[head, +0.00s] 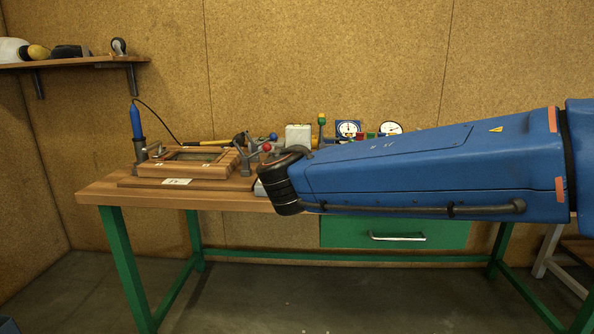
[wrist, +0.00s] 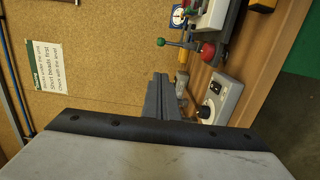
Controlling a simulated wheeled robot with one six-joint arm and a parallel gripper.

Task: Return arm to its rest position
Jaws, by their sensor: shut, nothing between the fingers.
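My blue arm (head: 430,165) reaches in from the right in the head view, across the front of the workbench. It ends at a dark ribbed joint (head: 280,188) near the bench's front edge. My gripper is hidden behind the arm in that view. In the wrist view my gripper (wrist: 160,90) is shut and empty, its dark fingers together at the middle. A grey box with a black knob (wrist: 215,103) and a lever with a red ball (wrist: 208,51) lie to its right. I cannot tell how far off they are.
The wooden workbench (head: 110,190) carries a wooden frame fixture (head: 185,170) at left, with a blue pen-like tool (head: 136,121) upright beside it. Gauges (head: 348,128) stand behind my arm. A shelf (head: 75,63) hangs upper left. A paper sign (wrist: 44,67) shows on the wall.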

